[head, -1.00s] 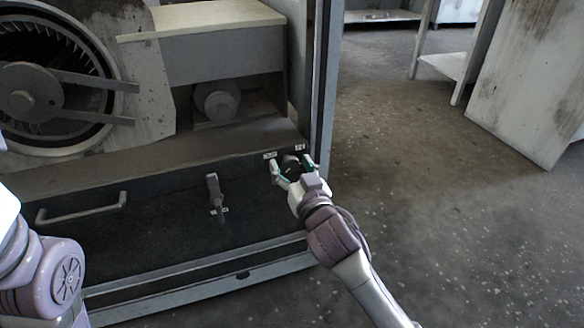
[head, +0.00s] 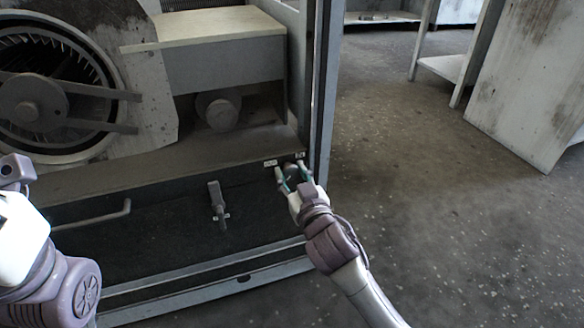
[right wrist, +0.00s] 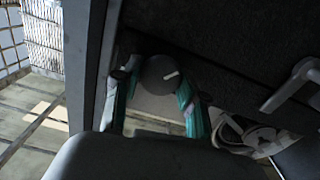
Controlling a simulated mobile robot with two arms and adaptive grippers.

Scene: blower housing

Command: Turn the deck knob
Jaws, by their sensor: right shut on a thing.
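The deck knob (head: 291,168) is a dark round knob at the right end of the black deck front, below two small white labels. In the right wrist view the knob (right wrist: 158,75) shows its round face with a short pale pointer mark toward the right. My right gripper (head: 290,175) is shut on the knob. In the right wrist view its green-lined fingers (right wrist: 157,88) stand on either side of the knob. The head view shows little of the knob between the fingers. My left arm is at the lower left; its gripper is not in view.
A lever-like handle (head: 217,205) stands left of the knob on the deck, and a bar handle (head: 95,219) lies farther left. The blower wheel (head: 30,100) is at the upper left. The cabinet's upright post (head: 322,100) is close on the right. The floor beyond is open.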

